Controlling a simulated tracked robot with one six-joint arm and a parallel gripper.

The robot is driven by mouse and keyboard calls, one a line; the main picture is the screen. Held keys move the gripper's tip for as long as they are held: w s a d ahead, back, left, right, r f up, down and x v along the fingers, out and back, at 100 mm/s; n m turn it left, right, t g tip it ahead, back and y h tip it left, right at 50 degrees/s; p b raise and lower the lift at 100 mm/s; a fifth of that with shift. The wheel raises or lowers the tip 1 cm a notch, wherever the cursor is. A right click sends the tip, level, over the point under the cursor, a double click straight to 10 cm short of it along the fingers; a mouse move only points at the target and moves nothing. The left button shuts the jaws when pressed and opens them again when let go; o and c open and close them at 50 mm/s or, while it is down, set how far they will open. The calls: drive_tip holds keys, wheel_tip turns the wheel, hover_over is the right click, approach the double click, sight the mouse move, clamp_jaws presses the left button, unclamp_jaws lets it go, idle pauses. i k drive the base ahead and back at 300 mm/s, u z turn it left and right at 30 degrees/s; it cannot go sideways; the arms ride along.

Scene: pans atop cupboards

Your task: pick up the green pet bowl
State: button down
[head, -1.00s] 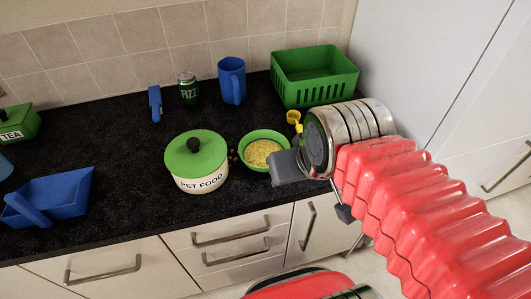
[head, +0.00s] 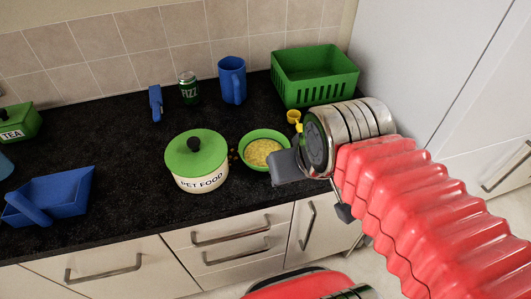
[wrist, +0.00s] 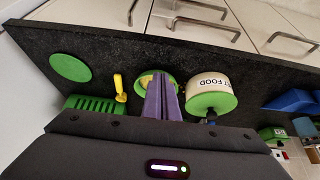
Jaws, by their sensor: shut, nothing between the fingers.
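The green pet bowl (head: 261,132) stands upright on the black counter, with yellow food inside it. My gripper (head: 282,168) is beside the bowl's right edge in the head view, overlapping it slightly; contact cannot be told. In the wrist view the purple fingers of my gripper (wrist: 159,82) are together, with nothing between them. They cover much of the green pet bowl (wrist: 142,80), whose left rim shows beside them.
A pet food tin (head: 197,162) stands close left of the bowl. A yellow scoop (head: 294,117) and a green basket (head: 314,76) are behind it. The wrist view shows a green disc (wrist: 70,67) on the counter. A blue jug (head: 232,80) stands at the back.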

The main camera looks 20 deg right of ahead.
sight(254, 148)
drive_tip(key=z, duration=0.35)
drive_tip(key=k, duration=1.15)
drive_tip(key=u, duration=0.85)
drive_tip(key=i, duration=1)
drive_tip(key=u, duration=0.05)
